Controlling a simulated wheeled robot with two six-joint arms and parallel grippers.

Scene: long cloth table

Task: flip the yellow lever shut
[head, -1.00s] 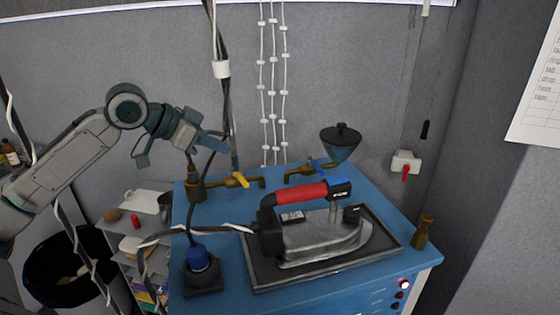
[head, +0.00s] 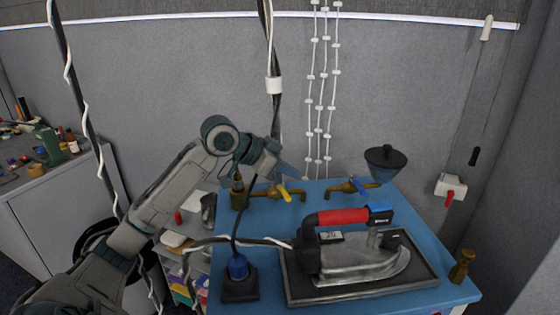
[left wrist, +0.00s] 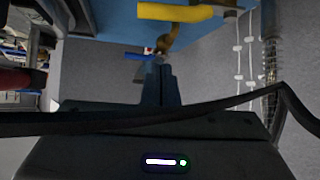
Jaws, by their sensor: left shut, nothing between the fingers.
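The yellow lever (head: 283,193) is on a brass tap (head: 262,194) at the back left of the blue bench, slanting across the pipe. My left gripper (head: 299,175) is shut and empty, just above and right of the lever in the head view. In the left wrist view its fingers (left wrist: 160,80) are together, with a visible gap to the lever. My right gripper is in no view.
A second brass tap with a blue lever (head: 361,187) is to the right, below a dark funnel (head: 385,163). A red-handled iron (head: 350,216) sits on a tray (head: 435,283) in front. Dark cables hang nearby; one crosses the left wrist view (left wrist: 100,127).

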